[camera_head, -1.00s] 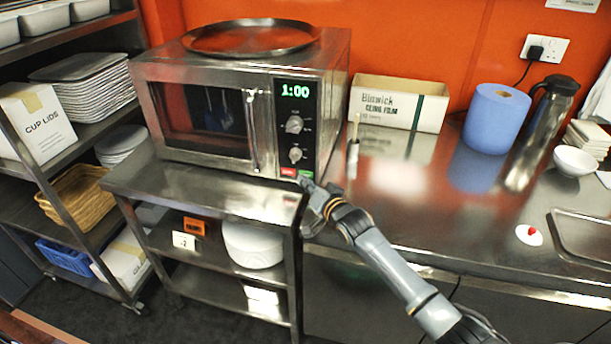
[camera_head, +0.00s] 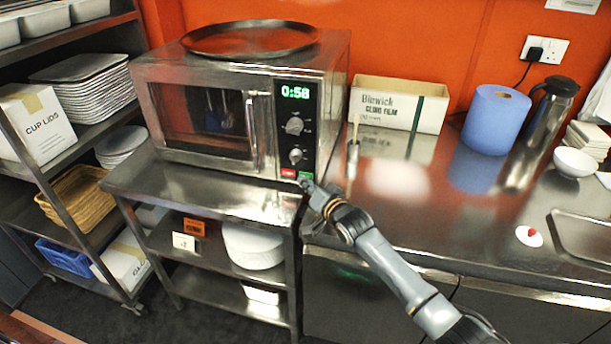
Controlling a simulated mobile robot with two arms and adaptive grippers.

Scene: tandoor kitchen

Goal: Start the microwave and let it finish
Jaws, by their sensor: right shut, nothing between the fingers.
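The steel microwave (camera_head: 205,120) stands on a steel shelf unit with its door shut. Its green display (camera_head: 295,92) reads 0:58. Below it are two knobs, then a red button (camera_head: 288,173) and a green button (camera_head: 304,176) at the bottom of the panel. My right gripper (camera_head: 306,184) is shut and empty, with its tip at the green button; I cannot tell whether it touches. The gripper hides part of the panel's lower right corner. My left gripper is not in view.
A round dark tray (camera_head: 250,40) lies on top of the microwave. On the counter to the right are a cling film box (camera_head: 398,103), a blue paper roll (camera_head: 495,120), a steel flask (camera_head: 550,115) and a white bowl (camera_head: 574,162). The counter's front middle is mostly clear.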

